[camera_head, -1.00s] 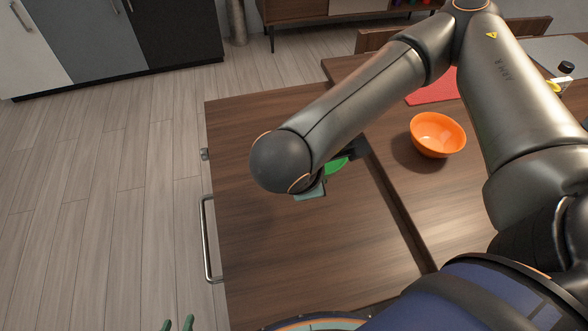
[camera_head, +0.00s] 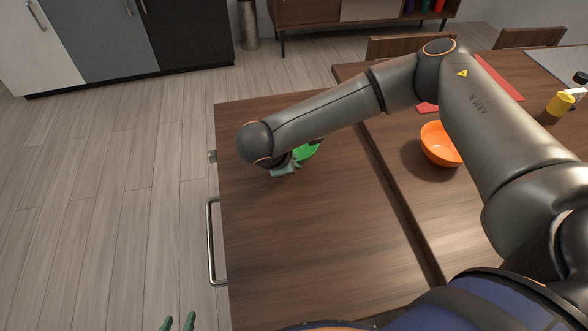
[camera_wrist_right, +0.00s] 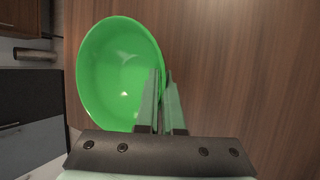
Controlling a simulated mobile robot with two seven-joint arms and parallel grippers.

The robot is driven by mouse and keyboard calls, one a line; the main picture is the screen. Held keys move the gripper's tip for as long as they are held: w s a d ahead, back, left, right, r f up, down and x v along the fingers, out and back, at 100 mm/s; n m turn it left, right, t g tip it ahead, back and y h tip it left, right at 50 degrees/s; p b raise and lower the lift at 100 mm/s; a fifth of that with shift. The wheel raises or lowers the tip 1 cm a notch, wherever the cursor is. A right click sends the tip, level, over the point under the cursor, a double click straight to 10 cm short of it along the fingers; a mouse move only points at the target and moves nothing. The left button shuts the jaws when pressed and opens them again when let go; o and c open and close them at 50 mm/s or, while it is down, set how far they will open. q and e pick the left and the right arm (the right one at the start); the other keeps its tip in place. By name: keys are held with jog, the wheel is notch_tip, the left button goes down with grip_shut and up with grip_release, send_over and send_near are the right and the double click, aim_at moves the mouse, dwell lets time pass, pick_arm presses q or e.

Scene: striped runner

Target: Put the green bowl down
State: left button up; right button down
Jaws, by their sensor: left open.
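The green bowl (camera_head: 307,152) is over the left wooden table, partly hidden behind my right gripper (camera_head: 296,168). In the right wrist view the green bowl (camera_wrist_right: 112,75) fills the left half, empty. There my right gripper (camera_wrist_right: 163,75) has one finger inside the bowl and one outside, closed on its rim. I cannot tell whether the bowl touches the wood. My left gripper (camera_head: 178,321) shows only its green fingertips at the bottom edge, apart and empty, far from the bowl.
The left wooden tabletop (camera_head: 310,240) is bare in front of the bowl. An orange bowl (camera_head: 438,146) stands on the adjoining table to the right, partly behind my right arm.

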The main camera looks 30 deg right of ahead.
jog(key=shift+w+f, duration=0.15)
jog(key=shift+f, duration=1.5)
jog(key=shift+f, duration=0.15)
jog(key=c, duration=1.1)
grip_release()
jog(key=shift+o, duration=0.2)
jog(key=shift+a+r, duration=0.15)
jog(key=shift+r, duration=0.25)
jog(key=v, duration=1.1)
jog(key=shift+r+p, duration=0.2)
jog(key=shift+p, duration=0.15)
jog(key=shift+a, duration=0.1)
